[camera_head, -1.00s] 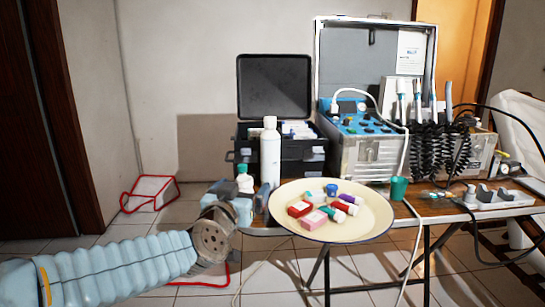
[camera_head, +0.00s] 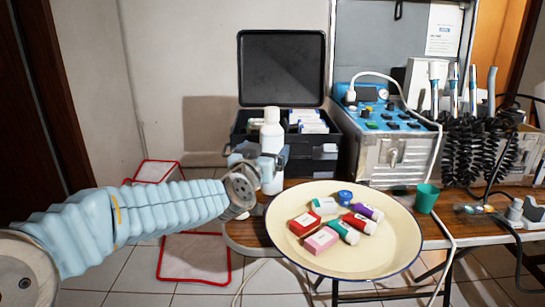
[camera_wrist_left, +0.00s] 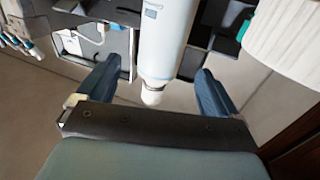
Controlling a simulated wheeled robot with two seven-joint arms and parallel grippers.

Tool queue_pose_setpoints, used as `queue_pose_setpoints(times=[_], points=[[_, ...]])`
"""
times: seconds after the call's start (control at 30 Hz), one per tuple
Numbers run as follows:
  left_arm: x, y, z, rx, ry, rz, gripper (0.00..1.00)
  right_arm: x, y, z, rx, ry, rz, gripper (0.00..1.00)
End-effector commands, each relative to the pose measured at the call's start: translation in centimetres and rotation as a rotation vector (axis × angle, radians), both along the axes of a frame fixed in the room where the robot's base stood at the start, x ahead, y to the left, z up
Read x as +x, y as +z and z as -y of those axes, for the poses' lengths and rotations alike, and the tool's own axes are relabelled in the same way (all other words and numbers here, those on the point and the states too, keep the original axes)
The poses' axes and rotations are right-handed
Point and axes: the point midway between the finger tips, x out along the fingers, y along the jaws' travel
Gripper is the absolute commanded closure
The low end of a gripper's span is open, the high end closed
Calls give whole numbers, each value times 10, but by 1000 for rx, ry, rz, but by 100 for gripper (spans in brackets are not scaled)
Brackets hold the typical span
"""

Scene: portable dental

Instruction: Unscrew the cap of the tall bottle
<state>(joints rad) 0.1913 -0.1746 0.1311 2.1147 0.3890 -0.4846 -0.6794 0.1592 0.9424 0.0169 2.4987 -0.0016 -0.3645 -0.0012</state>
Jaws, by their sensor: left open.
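The tall white bottle (camera_head: 272,140) stands upright at the table's left end, with its white cap (camera_head: 272,114) on top. My left gripper (camera_head: 262,158) is open at the bottle's upper body, below the cap in the head view. In the left wrist view the bottle (camera_wrist_left: 166,35) appears between the two spread fingers (camera_wrist_left: 157,75), its narrow end pointing toward the palm. I cannot tell whether either finger touches it. The bottle's lower part is partly hidden by the gripper and wrist. My right gripper is not in view.
A cream plate (camera_head: 375,258) with several small boxes and bottles is right of my wrist. An open black case (camera_head: 315,163) stands behind the tall bottle. A metal dental unit (camera_head: 365,155) and green cup (camera_head: 426,198) are further right. A white ribbed object (camera_wrist_left: 285,35) is close in the wrist view.

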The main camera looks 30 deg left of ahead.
Motion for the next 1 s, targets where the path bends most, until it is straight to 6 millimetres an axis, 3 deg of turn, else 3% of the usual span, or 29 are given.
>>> queue_pose_setpoints(times=[0.27, 0.5, 0.8, 1.0], points=[[28, 1, -8, 1, 0, 0, 7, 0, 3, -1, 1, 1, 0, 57], [64, 4, -17, 1, 0, 0, 7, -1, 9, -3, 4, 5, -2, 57], [71, 3, -19, 1, 0, 1, 7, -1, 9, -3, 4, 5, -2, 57], [70, 3, -19, 1, 0, 1, 36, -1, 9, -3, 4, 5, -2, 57]])
